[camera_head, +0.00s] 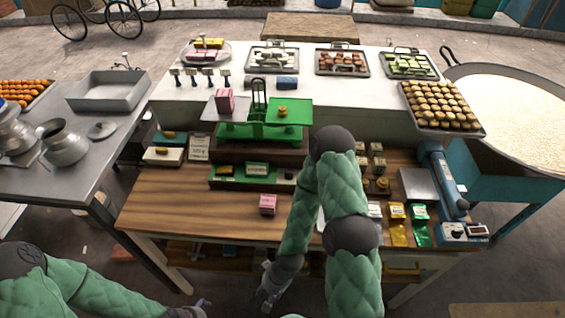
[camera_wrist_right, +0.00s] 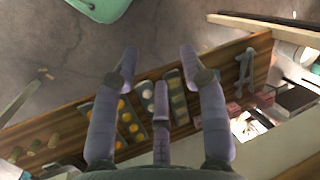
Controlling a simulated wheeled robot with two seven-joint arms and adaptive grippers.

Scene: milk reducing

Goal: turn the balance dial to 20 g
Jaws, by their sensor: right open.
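A green two-pan balance (camera_head: 262,128) stands at the back middle of the wooden table. A pink block sits on its left pan (camera_head: 222,110) and a small brass-colored weight on its right pan (camera_head: 290,113). A blue device with a grey plate and a small control box (camera_head: 454,231) stands at the table's right end; its dial markings are too small to read. My right gripper (camera_head: 270,287) is low by the table's front edge, apart from both. In the wrist view, my right gripper (camera_wrist_right: 158,55) is open and empty. My left gripper (camera_head: 193,310) is at the bottom edge, its jaws unclear.
A pink box (camera_head: 268,204) lies on the wooden table (camera_head: 170,208). Gold and green packets (camera_head: 410,228) lie at its right front. In the wrist view, trays of round pieces (camera_wrist_right: 130,120) lie below the gripper. The table's left front is clear. My right arm hides part of its middle.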

